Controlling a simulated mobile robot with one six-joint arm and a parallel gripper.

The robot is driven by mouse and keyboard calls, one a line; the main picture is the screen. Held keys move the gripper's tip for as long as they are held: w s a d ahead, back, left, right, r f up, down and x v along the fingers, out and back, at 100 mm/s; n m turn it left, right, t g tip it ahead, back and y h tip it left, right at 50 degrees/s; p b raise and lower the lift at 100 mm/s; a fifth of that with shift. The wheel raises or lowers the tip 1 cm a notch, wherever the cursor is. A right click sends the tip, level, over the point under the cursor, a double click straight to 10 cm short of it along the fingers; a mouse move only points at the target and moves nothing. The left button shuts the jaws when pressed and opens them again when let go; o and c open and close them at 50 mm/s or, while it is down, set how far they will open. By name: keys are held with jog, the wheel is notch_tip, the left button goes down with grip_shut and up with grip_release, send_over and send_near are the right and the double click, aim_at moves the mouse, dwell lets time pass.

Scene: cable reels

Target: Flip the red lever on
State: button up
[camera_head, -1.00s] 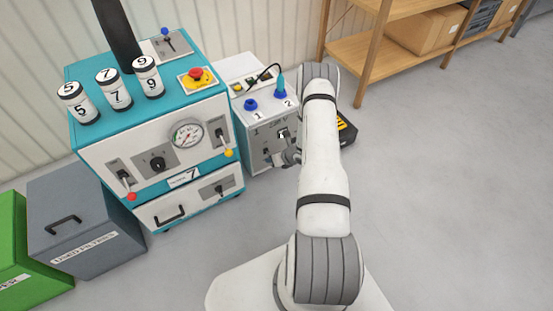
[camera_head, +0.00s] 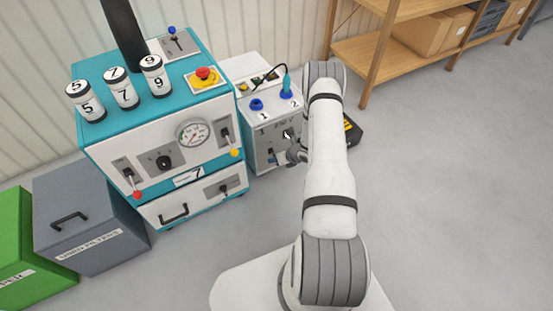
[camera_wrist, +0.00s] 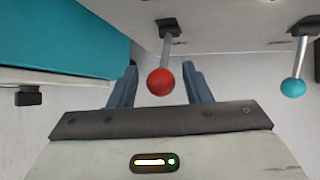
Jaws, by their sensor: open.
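The red lever (camera_wrist: 161,81) shows in the wrist view as a red ball on a short metal rod coming from a pale panel (camera_wrist: 240,25). My gripper (camera_wrist: 160,67) is open, with one blue-grey finger on each side of the red ball. A gap shows on both sides, so nothing is held. In the head view my gripper (camera_head: 294,154) is small and partly hidden by my arm, at the front of the grey box with sockets 1 and 2 (camera_head: 263,140). The red lever on that box cannot be made out there.
A teal-balled lever (camera_wrist: 292,88) is right of the red one. The teal machine (camera_head: 200,120) stands left of the box and carries another red-knobbed lever (camera_head: 137,195). A black-and-yellow item (camera_head: 352,132) lies behind my arm. Floor at right is clear.

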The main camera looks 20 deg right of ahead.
jog(key=p+v, duration=0.2)
jog(key=v, duration=0.6)
dwell(0.4)
jog(key=w+a+r+n+g+y+p, duration=0.1)
jog(key=a+r+n+p, duration=0.25)
jog(key=r, duration=0.65)
jog(key=a+r+n+y+p, duration=0.15)
jog(key=a+r+n, duration=0.25)
jog(key=r, duration=0.6)
jog(key=w+a+r+n+g+y+p, duration=0.1)
jog(key=a+r+n+p, duration=0.25)
jog(key=r, duration=0.65)
jog(key=s+a+r+n+g+p, duration=0.1)
jog(key=s+a+r+n+p, duration=0.2)
jog(key=r, duration=0.4)
jog(key=s+a+r+n+g+p, duration=0.1)
jog(key=s+a+r+n, duration=0.2)
jog(key=r, duration=0.4)
jog(key=s+a+r+n+g+p, duration=0.1)
jog(key=s+a+r+n+p, duration=0.15)
jog(key=r+n, duration=0.35)
jog(key=s+d+r+n+h+p, duration=0.2)
jog(key=s+r+n+h+p, duration=0.5)
jog(key=s+r, duration=1.2)
notch_tip(320, 180, up, 3)
jog(key=n+p, duration=0.2)
jog(key=n, duration=0.2)
jog(key=shift+n+p, duration=0.4)
